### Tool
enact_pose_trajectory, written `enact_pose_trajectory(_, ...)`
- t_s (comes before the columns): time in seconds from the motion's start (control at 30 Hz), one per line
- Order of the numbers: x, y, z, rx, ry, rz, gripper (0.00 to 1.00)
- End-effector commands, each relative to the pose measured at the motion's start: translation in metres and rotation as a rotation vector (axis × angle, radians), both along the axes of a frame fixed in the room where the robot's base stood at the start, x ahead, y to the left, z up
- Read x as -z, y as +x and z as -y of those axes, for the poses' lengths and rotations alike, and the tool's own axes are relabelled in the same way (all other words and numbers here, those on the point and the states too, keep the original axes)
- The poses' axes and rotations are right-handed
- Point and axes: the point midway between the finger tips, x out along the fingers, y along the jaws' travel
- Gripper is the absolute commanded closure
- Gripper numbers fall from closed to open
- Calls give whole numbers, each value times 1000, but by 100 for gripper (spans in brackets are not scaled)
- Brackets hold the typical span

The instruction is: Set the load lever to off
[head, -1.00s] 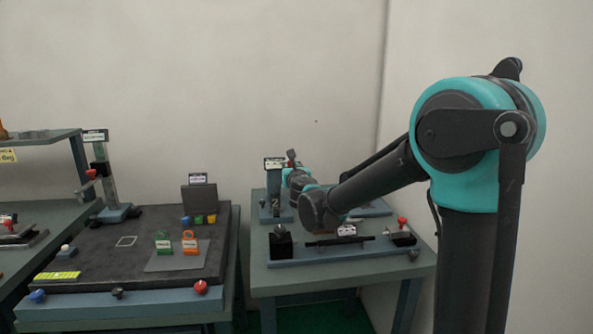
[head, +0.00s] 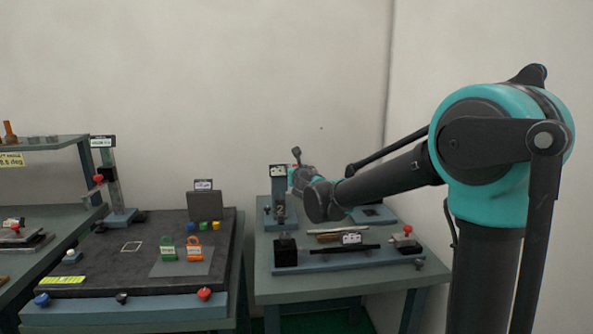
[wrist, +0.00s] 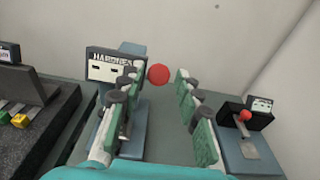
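A red ball knob (wrist: 158,74), which looks like the end of the load lever, shows in the wrist view just right of the sign reading "HARDNES…" on the hardness tester (wrist: 115,66). My gripper (wrist: 154,88) is open, with its green-padded fingers apart on either side of the line to the knob. The knob appears beyond or level with the fingertips; touch is not visible. In the head view, the tester (head: 278,190) stands at the back left of the right table, and my gripper (head: 298,172) is beside its top, partly hiding it. The lever's shaft and setting are hidden.
A black box with another red knob (wrist: 245,115) stands to the right in the wrist view. The right table (head: 300,290) also carries a blue-grey base with black blocks. The wall is close behind.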

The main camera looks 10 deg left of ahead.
Motion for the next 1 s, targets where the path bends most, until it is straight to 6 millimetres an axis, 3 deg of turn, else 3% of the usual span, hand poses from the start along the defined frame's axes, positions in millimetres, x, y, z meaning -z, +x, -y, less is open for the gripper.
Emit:
enact_pose_trajectory(0.47,-1,-9,1,-3,1,1,56)
enact_pose_trajectory(1.0,-13,-93,26,-2,0,0,56)
